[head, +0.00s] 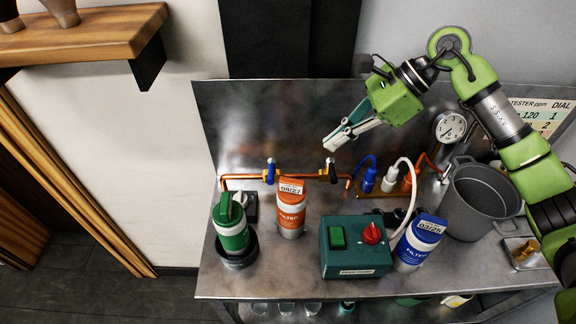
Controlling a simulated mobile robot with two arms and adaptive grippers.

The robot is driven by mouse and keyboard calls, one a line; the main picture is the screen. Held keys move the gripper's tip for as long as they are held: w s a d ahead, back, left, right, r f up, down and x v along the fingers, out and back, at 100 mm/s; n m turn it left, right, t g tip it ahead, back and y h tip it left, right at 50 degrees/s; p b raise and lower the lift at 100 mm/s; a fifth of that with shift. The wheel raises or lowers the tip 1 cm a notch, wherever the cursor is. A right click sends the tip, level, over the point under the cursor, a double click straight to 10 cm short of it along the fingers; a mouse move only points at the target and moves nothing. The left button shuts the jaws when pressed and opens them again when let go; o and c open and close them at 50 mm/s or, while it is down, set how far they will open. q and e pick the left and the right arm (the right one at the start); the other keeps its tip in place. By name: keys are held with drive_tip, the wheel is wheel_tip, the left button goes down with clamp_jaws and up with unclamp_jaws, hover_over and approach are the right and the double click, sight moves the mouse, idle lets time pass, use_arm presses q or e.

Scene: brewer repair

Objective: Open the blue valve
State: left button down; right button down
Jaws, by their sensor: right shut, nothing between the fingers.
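The blue valve (270,171) sits on the copper pipe (300,177) along the back of the steel counter. Its blue handle appears to point across the pipe, roughly up and down in the picture. A black-handled valve (331,168) sits on the same pipe further right. My right gripper (328,146) is shut and empty. Its tips are just above the black-handled valve in the picture, up and to the right of the blue valve. I cannot tell whether they touch anything. My left gripper is not in view.
An orange filter (291,212) stands in front of the pipe, and a green canister (231,229) stands left. A teal switch box (355,250), a blue-labelled filter (420,241) and a grey pot (480,200) fill the right. The steel backsplash (240,125) rises behind.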

sight(271, 171)
drive_tip(key=shift+f, duration=0.1)
idle(0.3)
